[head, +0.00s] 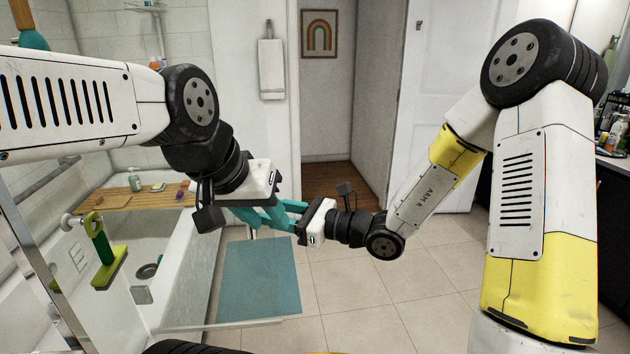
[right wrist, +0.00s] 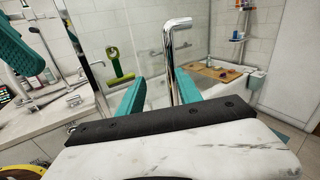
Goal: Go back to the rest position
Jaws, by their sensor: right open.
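My left gripper (head: 250,214) hangs near the middle of the head view, its teal fingers pointing down and overlapping the right gripper's fingers in the picture. I cannot tell how far apart its fingers are. My right gripper (head: 284,213) comes in from the right, level and pointing left. In the right wrist view its two teal fingers (right wrist: 159,82) stand apart, with a chrome pipe (right wrist: 173,58) showing between and beyond them. I see nothing held in it. A teal finger of the other gripper appears at the upper left there.
A bathtub (head: 184,262) with a wooden tray (head: 120,198) lies on the left. A green-and-yellow brush-like tool (head: 105,254) hangs at the glass screen. A blue mat (head: 258,280) lies on the tiled floor. A dark-fronted counter with bottles stands at far right.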

